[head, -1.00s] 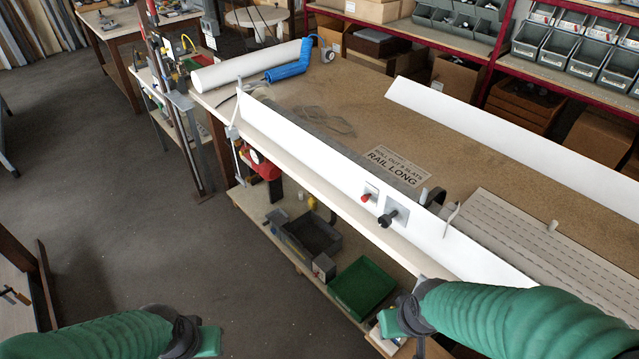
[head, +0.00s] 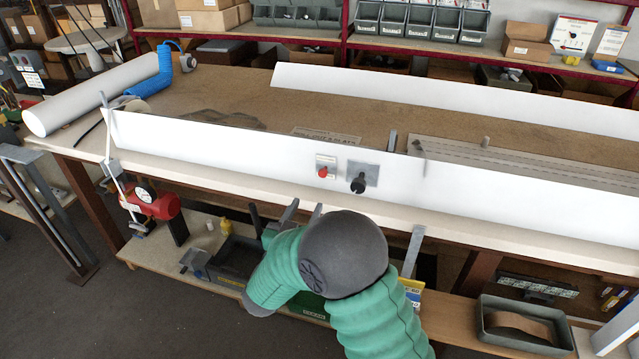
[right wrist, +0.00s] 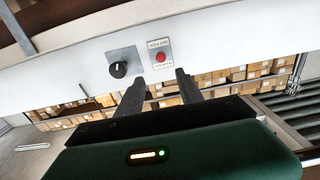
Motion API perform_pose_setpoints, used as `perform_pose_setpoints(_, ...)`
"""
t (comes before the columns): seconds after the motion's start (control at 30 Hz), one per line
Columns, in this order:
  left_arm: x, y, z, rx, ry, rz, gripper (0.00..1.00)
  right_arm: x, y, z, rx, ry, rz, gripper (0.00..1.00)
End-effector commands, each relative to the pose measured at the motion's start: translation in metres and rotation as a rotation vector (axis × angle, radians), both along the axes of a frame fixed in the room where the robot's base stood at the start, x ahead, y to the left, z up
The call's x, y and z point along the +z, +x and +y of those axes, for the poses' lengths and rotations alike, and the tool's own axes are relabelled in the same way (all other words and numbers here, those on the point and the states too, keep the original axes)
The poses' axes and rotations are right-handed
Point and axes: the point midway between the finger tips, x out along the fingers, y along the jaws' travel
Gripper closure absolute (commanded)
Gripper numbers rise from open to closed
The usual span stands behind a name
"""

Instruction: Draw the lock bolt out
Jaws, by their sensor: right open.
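A black knob (head: 358,185) on a grey plate (head: 369,175) is on the white front panel (head: 230,150) of the bench; it looks like the lock bolt. It also shows in the right wrist view (right wrist: 118,69), just left of the fingers. My right gripper (head: 305,208) is open and empty below and left of the knob in the head view, its fingers pointing toward the panel. In the right wrist view the two fingers (right wrist: 160,80) stand apart, with the red button between and beyond them. Touch with the panel cannot be told. My left gripper is out of view.
A red button (head: 323,172) on a small plate sits left of the knob in the head view. A red device (head: 155,203) hangs at the bench's left end. A lower shelf (head: 190,255) holds a grey bin. A white roll (head: 95,95) lies behind left.

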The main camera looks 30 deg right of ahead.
Motion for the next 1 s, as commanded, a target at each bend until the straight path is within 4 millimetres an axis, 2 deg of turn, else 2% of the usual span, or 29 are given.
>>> perform_pose_setpoints(0.3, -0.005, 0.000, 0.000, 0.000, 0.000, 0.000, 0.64, 0.001, 0.055, -0.062, -0.001, -0.003, -0.003, 0.56)
perform_pose_setpoints(0.5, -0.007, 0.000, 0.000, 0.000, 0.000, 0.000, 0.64, 0.001, 0.079, -0.089, 0.002, -0.002, -0.002, 0.56)
perform_pose_setpoints(0.63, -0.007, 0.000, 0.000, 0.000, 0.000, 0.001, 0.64, 0.002, 0.085, -0.097, 0.002, -0.003, -0.001, 0.56)
perform_pose_setpoints(0.87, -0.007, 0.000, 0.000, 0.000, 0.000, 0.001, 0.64, 0.002, 0.086, -0.097, 0.003, -0.003, -0.001, 0.56)
perform_pose_setpoints(1.0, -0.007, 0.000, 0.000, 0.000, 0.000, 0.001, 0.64, 0.002, 0.086, -0.097, 0.003, -0.003, -0.001, 0.73)
